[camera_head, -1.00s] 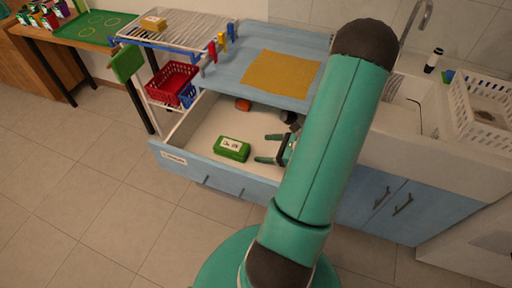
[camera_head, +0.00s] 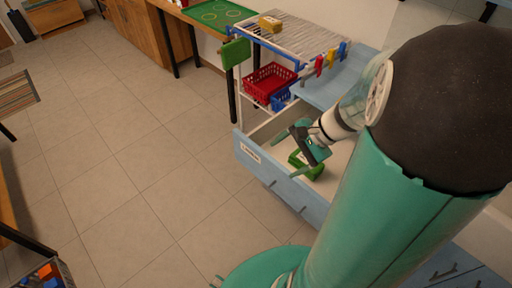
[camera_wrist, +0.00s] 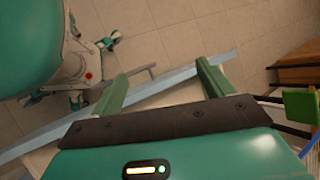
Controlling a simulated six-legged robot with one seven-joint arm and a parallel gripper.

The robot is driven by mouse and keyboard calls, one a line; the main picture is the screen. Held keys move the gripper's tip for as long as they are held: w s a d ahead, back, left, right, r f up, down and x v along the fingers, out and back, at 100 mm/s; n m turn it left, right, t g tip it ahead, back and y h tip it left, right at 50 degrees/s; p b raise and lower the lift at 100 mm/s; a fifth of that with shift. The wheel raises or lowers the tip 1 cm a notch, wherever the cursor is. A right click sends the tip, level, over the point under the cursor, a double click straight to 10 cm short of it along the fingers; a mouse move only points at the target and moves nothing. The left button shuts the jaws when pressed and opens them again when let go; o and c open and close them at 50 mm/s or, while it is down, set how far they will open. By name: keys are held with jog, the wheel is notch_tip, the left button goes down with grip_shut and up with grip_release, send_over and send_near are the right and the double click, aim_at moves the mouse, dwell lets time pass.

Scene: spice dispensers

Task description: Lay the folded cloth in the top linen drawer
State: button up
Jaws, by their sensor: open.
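The linen drawer (camera_head: 257,163) is pulled open, with a blue front and a pale inside. It bears a white label whose words I cannot read. In the wrist view, my gripper (camera_wrist: 162,70) spans the drawer's blue front edge (camera_wrist: 172,79). The yellow folded cloth is not visible now; my arm covers much of the counter (camera_head: 322,93).
A white rack (camera_head: 297,36) with a yellow block (camera_head: 270,24) stands behind the drawer. A red basket (camera_head: 268,82), a blue basket (camera_head: 281,101) and coloured clips (camera_head: 320,64) are near it. The tiled floor (camera_head: 150,170) to the left is clear.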

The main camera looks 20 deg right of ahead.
jog(key=s+a+r+n+t+h, duration=0.1)
jog(key=s+a+r+n+h, duration=0.1)
jog(key=a+r+n, duration=0.4)
jog(key=s+a+r+n+t+h, duration=0.1)
jog(key=s+a+r+n+h, duration=0.2)
jog(key=r+n, duration=0.5)
jog(key=a+h, duration=0.1)
jog(key=a, duration=0.1)
jog(key=shift+a+r+n+h, duration=0.3)
jog(key=shift+a+n+h, duration=0.05)
jog(key=shift+n+h, duration=0.05)
